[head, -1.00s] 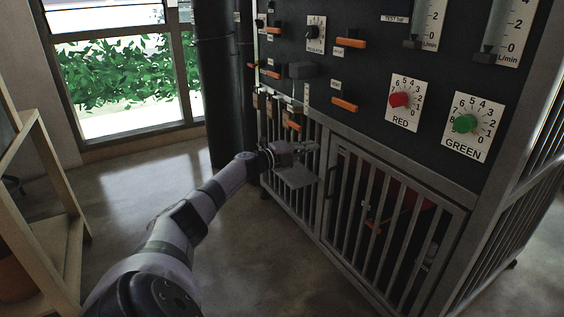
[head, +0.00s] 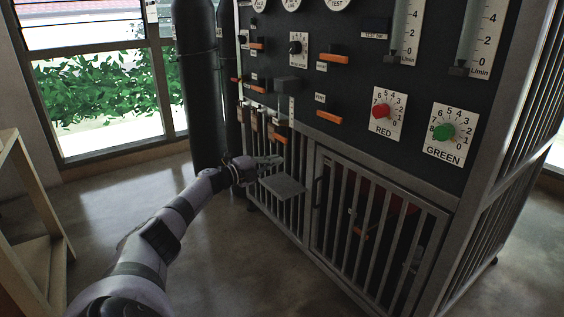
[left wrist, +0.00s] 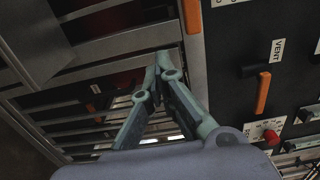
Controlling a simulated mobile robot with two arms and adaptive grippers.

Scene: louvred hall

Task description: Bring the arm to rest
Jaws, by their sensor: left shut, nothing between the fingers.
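My left arm reaches in from the lower left in the head view. Its left gripper (head: 272,161) is beside the lower left front of the black control panel (head: 350,92), above a small grey shelf (head: 282,187). In the left wrist view the fingers of the left gripper (left wrist: 163,62) meet at their tips, shut and empty. They point toward the cabinet's metal frame and bars. An orange handle (left wrist: 263,93) marked VENT is to their right, apart from them. My right gripper is not in view.
The panel carries a red knob (head: 381,111), a green knob (head: 444,132) and several orange levers. A barred cabinet door (head: 375,235) is below. Black cylinders (head: 197,85) stand behind the gripper. A wooden frame (head: 38,215) is at left. Floor between is clear.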

